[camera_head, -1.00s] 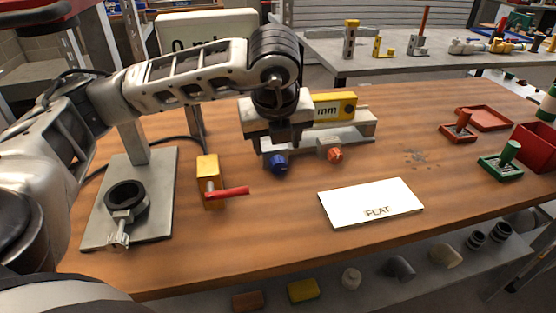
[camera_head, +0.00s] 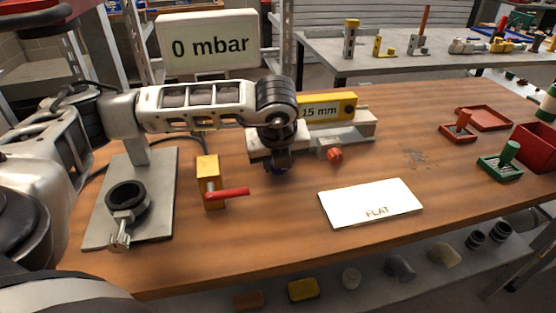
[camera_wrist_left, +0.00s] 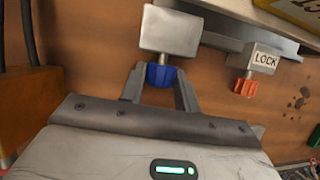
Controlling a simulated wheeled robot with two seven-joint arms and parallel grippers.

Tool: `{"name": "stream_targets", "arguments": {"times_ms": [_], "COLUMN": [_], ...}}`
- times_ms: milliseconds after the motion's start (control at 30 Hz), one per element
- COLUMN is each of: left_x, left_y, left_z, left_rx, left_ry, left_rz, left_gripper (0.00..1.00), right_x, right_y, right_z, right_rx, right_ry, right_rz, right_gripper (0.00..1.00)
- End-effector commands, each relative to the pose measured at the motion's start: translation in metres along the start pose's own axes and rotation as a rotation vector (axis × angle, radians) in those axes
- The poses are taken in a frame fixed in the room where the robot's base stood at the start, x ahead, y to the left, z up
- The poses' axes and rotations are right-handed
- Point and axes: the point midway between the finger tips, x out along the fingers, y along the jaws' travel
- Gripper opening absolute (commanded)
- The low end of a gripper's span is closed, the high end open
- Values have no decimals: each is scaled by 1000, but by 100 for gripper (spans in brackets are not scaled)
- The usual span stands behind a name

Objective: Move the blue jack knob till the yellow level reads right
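The yellow level (camera_head: 330,108) lies on a pale rail on the bench, its label showing "15 mm", partly hidden by my arm. The blue jack knob (camera_wrist_left: 160,75) sticks out from a grey block (camera_wrist_left: 169,31) in the left wrist view. My left gripper (camera_wrist_left: 160,82) has one finger on each side of the knob, very close to it; whether they press on it cannot be told. In the head view my left gripper (camera_head: 277,166) hides most of the knob. An orange-red knob (camera_head: 335,154) sits to the right, on a block marked "LOCK" (camera_wrist_left: 264,59).
A white card marked "FLAT" (camera_head: 371,203) lies in front. A yellow block with a red lever (camera_head: 234,194) and a grey plate with a black ring clamp (camera_head: 128,199) stand left. A sign reads "0 mbar" (camera_head: 211,43). Red trays (camera_head: 484,117) lie right.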

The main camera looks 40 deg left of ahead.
Motion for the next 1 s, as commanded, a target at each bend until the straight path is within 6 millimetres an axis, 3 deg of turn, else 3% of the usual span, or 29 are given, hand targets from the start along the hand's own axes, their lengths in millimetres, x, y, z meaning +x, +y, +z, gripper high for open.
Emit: {"name": "stream_targets", "arguments": {"times_ms": [267,467,633,1000], "left_x": [1,1,-1,1], "left_y": [-4,-9,-10,-10], "left_z": [-1,-1,0,0], "left_rx": [29,118,177,191], "left_ry": [3,15,22,22], "left_rz": [64,283,429,459], "left_gripper": [9,9,9,9], "right_x": [2,2,-4,-2], "right_y": [0,0,0,1], "right_z": [2,3,-7,2], "right_rx": [1,6,-4,-11], "right_ry": [0,1,1,-18], "right_rz": [-1,-3,2,6], "right_gripper": [53,53,53,53]}}
